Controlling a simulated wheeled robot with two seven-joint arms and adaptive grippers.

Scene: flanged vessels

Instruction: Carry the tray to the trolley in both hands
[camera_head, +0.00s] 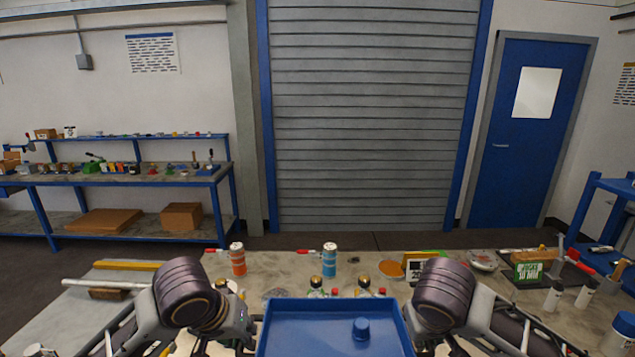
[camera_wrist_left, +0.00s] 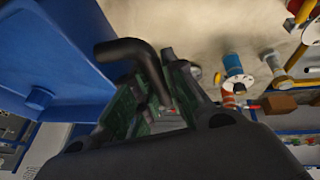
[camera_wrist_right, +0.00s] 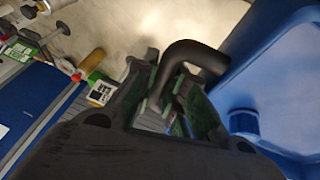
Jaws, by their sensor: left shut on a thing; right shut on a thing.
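The blue tray (camera_head: 305,335) is at the bottom middle of the head view, cut off by the lower edge. A small blue cylindrical piece (camera_head: 361,329) stands in it near the right side. My left gripper (camera_wrist_left: 160,88) is shut on the tray's black bent handle (camera_wrist_left: 130,50) in the left wrist view. My right gripper (camera_wrist_right: 170,88) is shut on the other black handle (camera_wrist_right: 200,56) in the right wrist view. In the head view my wrists flank the tray and the fingertips are not clear. I cannot make out a trolley for certain.
A workbench (camera_head: 455,272) lies ahead, with orange (camera_head: 237,260) and blue (camera_head: 329,261) valve-topped cylinders and several small parts beyond the tray. A blue-framed rack (camera_head: 583,215) stands at the right edge. A blue shelf bench (camera_head: 110,177) is at the back left, a roller shutter behind.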

